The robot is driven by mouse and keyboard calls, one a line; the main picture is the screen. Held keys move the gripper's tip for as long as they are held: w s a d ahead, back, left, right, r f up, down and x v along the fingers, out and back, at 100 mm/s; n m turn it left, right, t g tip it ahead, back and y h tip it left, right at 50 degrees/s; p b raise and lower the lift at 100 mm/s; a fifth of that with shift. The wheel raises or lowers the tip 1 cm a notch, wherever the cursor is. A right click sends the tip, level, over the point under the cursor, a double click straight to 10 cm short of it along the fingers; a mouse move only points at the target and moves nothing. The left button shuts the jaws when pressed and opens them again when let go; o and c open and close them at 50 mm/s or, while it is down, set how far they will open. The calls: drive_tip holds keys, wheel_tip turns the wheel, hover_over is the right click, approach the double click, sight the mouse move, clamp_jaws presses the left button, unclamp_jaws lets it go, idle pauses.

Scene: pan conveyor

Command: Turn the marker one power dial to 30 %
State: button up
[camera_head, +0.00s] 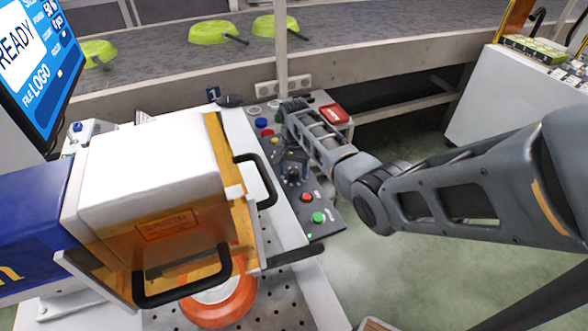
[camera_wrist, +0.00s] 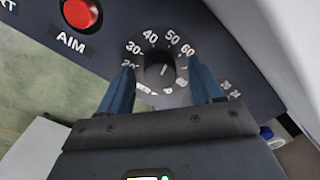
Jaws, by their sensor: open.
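The power dial (camera_wrist: 157,72) is a round black knob in a ring of white numbers; 20 through 60 are readable. A short white line on the knob leans up and right, seemingly between 50 and 60, though the exact reading is unclear. My gripper (camera_wrist: 160,70) is open, with one blue finger on each side of the knob and a gap visible around it. Whether the fingers touch the panel cannot be told. In the head view my gripper (camera_head: 291,158) is small and dark over the control panel (camera_head: 330,228), partly hiding the dial.
A red AIM button (camera_wrist: 80,14) sits beside the dial; it also shows in the head view (camera_head: 307,196) near a green button (camera_head: 318,217). The white and orange marker machine (camera_head: 150,170) with black handles stands left. Behind is a conveyor (camera_head: 150,53) with green pans (camera_head: 210,33).

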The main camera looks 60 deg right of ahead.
drive_tip(key=c, duration=1.1)
drive_tip(key=shift+o, duration=0.2)
drive_tip(key=shift+n, duration=0.3)
drive_tip(key=n+p, duration=0.1)
drive_tip(key=n, duration=0.5)
drive_tip(key=shift+p, duration=0.3)
drive_tip(key=n, duration=0.3)
drive_tip(key=shift+n, duration=0.4)
drive_tip(key=shift+n+p, duration=0.45)
drive_tip(key=shift+n, duration=1.45)
